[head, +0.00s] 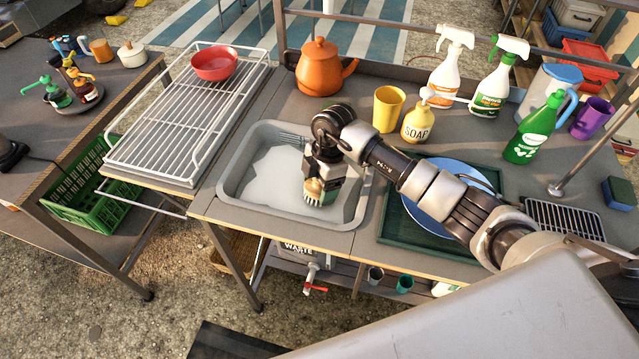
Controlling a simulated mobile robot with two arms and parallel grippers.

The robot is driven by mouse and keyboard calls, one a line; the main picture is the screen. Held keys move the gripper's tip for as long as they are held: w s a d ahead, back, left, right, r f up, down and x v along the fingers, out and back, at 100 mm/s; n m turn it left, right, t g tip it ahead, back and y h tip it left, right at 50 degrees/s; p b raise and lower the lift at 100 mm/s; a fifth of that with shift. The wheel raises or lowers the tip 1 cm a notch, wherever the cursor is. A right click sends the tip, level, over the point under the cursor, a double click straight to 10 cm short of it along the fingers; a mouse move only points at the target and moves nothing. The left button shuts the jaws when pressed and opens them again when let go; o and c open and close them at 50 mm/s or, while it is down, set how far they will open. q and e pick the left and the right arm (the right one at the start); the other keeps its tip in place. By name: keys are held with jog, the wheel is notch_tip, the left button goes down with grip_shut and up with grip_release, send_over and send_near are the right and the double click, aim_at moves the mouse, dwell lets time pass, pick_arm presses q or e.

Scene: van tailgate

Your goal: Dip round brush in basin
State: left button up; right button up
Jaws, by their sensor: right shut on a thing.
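The basin (228,183) is a grey rectangular tub set in the counter, with pale, whitish water inside. My right gripper (322,180) points down over the basin's right part and is shut on the round brush (320,194). The brush has a tan body and pale bristles facing down. The bristles appear at or just above the water; I cannot tell whether they touch it. The gripper hides the upper part of the brush. My left gripper is not in view.
A wire drying rack (150,135) with a red bowl (214,63) stands left of the basin. A green tray (400,232) with a blue plate (424,204) lies to the right, under my right arm. An orange kettle (318,72), yellow cup (387,112) and soap bottle (418,124) stand behind.

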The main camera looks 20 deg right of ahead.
notch_tip(320, 180, up, 12)
jog(key=p, duration=1)
jog(key=shift+f, duration=0.1)
dwell(0.5)
